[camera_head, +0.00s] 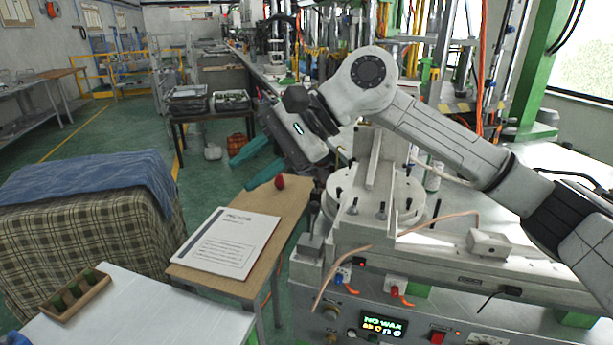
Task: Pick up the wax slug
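Dark green cylinders, which look like the wax slugs (75,289), stand in a row in a small wooden rack (62,315) at the lower left. The rack sits on a white tabletop. My gripper (243,173) is above and behind the small wooden table, near the middle of the picture, well up and to the right of the rack. Its two teal fingers are spread apart, and nothing shows between them. The lower parts of the slugs are hidden by the rack.
A printed sheet (226,242) lies on the wooden table (290,215), with a small red object (280,182) behind it. The machine (345,285) at right has a display (382,325) reading "NO WAX". A cloth-covered block (90,215) stands behind the white tabletop (150,312).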

